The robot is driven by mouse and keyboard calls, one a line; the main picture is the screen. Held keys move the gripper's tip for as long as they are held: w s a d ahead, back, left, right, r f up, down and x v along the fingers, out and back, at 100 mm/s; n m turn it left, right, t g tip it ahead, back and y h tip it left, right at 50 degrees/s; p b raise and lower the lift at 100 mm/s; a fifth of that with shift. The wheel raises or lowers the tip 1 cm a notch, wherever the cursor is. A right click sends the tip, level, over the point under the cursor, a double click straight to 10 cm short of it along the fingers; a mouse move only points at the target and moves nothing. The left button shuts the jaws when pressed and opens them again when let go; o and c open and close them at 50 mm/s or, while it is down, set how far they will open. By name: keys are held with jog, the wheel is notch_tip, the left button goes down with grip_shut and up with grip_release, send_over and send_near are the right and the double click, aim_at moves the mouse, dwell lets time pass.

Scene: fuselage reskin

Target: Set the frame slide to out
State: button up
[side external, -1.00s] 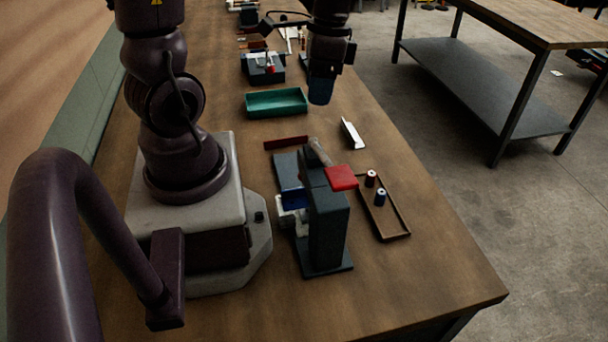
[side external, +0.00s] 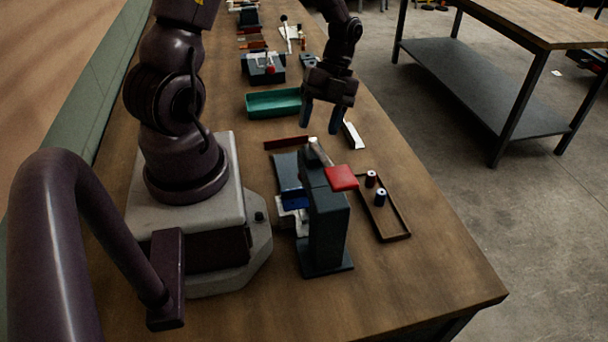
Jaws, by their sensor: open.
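A dark upright fixture (side external: 328,232) stands on the bench in front of my base. It has a red plate (side external: 341,177) on its upper right, a grey cylinder (side external: 319,153) at the top, and a blue piece (side external: 295,199) with a white part (side external: 289,220) low on its left. I cannot tell which of these is the frame slide; its setting is not readable. My gripper (side external: 320,125) is open and empty, fingers pointing down, just beyond the fixture as seen here. It appears apart from the fixture.
A brown tray (side external: 404,236) with two small capped cylinders (side external: 376,188) lies right of the fixture. A dark red bar (side external: 286,143), a white angled strip (side external: 354,135) and a green bin (side external: 274,103) lie beyond it. The bench's front right is clear.

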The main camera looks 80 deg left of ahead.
jog(key=x, duration=1.2)
jog(key=shift+d+r, duration=0.1)
grip_shut()
